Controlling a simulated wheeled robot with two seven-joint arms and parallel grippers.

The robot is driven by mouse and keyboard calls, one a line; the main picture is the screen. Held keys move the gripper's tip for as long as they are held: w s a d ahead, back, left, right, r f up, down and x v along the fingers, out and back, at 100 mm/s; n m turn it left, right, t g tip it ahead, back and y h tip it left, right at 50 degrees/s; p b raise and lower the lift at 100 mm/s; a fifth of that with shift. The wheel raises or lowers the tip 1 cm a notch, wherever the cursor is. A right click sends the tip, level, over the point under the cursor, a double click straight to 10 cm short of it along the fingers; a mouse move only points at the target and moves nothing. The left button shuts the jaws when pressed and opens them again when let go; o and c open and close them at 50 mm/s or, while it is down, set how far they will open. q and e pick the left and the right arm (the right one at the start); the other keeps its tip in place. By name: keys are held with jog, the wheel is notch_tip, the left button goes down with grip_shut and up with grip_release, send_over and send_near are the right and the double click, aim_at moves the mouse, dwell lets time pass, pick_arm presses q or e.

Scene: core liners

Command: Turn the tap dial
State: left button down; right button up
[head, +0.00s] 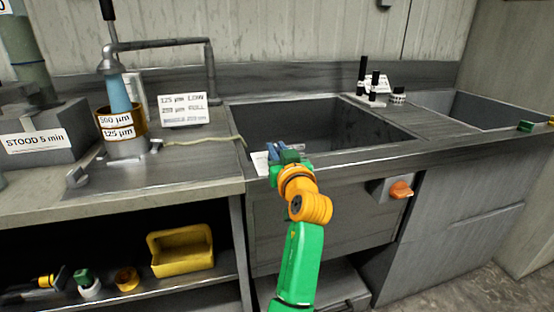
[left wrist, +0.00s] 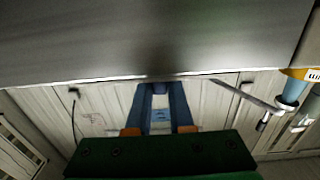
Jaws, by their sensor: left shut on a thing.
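An orange dial (head: 400,189), the likeliest tap dial, sits on a grey box on the sink unit's front panel. My left gripper (head: 284,150) is at the front rim of the left sink basin, left of and above the dial and apart from it. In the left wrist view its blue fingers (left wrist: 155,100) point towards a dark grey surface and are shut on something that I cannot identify. The dial is not visible in that view. My right gripper is not in view.
The sink basin (head: 310,125) is open behind the gripper. Black fittings (head: 375,85) and a small knob (head: 398,95) stand on the deck behind. A sieve stack (head: 122,130) with a blue funnel stands at left. A yellow bin (head: 180,252) sits on the shelf.

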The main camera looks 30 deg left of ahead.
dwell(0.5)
pick_arm(q)
jog(key=c, duration=0.8)
grip_release()
